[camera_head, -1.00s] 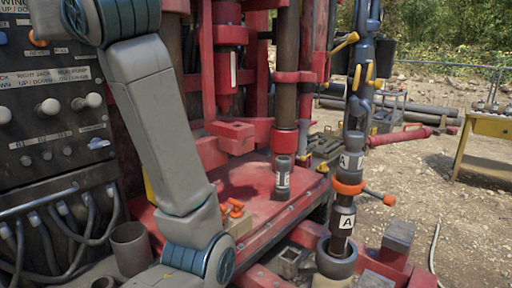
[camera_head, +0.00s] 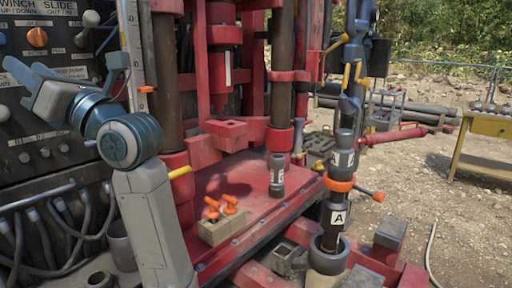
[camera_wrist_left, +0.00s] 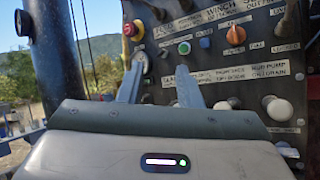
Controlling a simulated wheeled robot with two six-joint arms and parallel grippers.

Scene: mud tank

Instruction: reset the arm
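My left arm rises from the bottom left of the head view and bends at a round joint. My left gripper (camera_head: 24,68) is in front of the dark control panel (camera_head: 75,65), pointing left and slightly up. In the left wrist view its two fingers (camera_wrist_left: 160,68) stand apart with nothing between them, so it is open and empty. The panel's labels, knobs and levers show behind the fingers; whether they touch it I cannot tell. My right gripper is not in view.
A red rig deck (camera_head: 245,185) holds a short dark pipe piece (camera_head: 277,175) and a block with orange-handled items (camera_head: 222,222). A labelled pipe with an orange collar (camera_head: 339,185) stands upright right of it. Hoses (camera_head: 45,220) hang below the panel. A yellow table (camera_head: 488,126) stands far right.

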